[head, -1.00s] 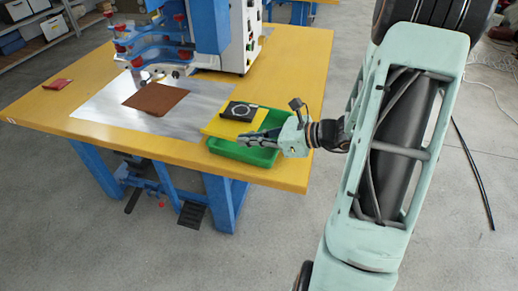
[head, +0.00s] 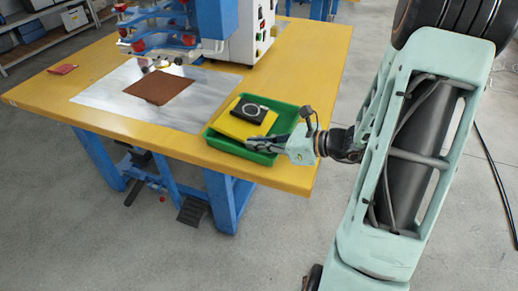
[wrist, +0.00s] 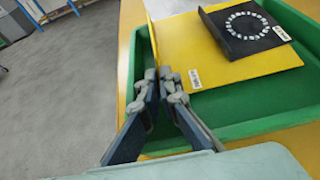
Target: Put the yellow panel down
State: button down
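The yellow panel (head: 238,125) is tilted a little within the green tray (head: 262,158). In the wrist view the yellow panel (wrist: 205,45) has a thin upturned edge, which runs between the fingertips of my gripper (wrist: 160,80). The fingers are close together on that edge; the contact itself is partly hidden. A black plate (wrist: 236,40) with a ring of white marks overlaps the panel's far part. In the head view my gripper (head: 250,143) reaches over the tray's near side from the right. The green tray floor (wrist: 235,105) shows beside the panel.
The tray sits near the front right corner of the yellow table (head: 160,139). A brown sheet (head: 159,89) lies on a metal plate (head: 100,94) to the left. A blue and white machine (head: 225,35) stands behind. A small red item (head: 62,69) lies far left.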

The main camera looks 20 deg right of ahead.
jog(key=shift+d+f, duration=0.1)
jog(key=shift+f, duration=0.35)
jog(key=c, duration=2.2)
grip_release()
jog(key=shift+o, duration=0.2)
jog(key=shift+s, duration=0.1)
jog(key=p+v, duration=0.3)
jog(key=v, duration=0.9)
jog(key=shift+r, duration=0.15)
